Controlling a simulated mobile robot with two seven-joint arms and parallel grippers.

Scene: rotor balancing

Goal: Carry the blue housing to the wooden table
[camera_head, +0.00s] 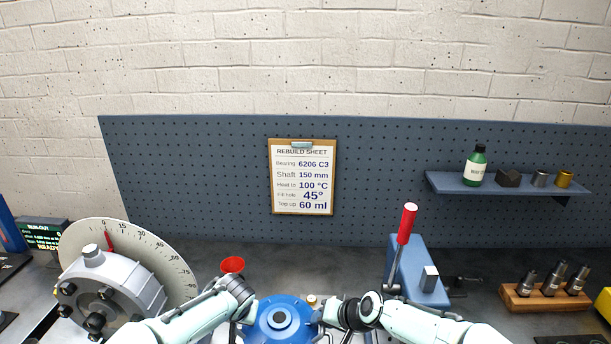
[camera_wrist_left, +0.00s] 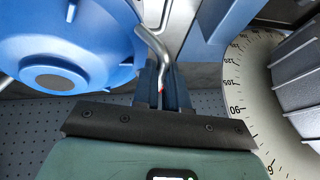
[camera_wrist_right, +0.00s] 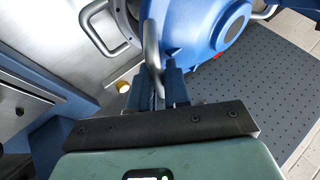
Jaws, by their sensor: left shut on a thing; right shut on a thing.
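The blue housing (camera_head: 279,317) is a round blue body with a dark centre, low in the middle of the head view between my two arms. It also shows at the upper left of the left wrist view (camera_wrist_left: 75,45) and at the top of the right wrist view (camera_wrist_right: 200,28). My left gripper (camera_wrist_left: 165,88) is shut on a bent metal handle at the housing's side. My right gripper (camera_wrist_right: 160,85) is shut on a similar metal handle on the other side. The head view hides both sets of fingertips. I cannot make out the wooden table in any view.
A grey machine (camera_head: 110,285) with a round degree dial (camera_head: 150,250) stands left. A blue press with a red-handled lever (camera_head: 406,225) stands right, near a wooden block (camera_head: 545,297) holding metal pieces. A red funnel (camera_head: 232,265) is behind my left arm. A pegboard (camera_head: 220,180) backs the bench.

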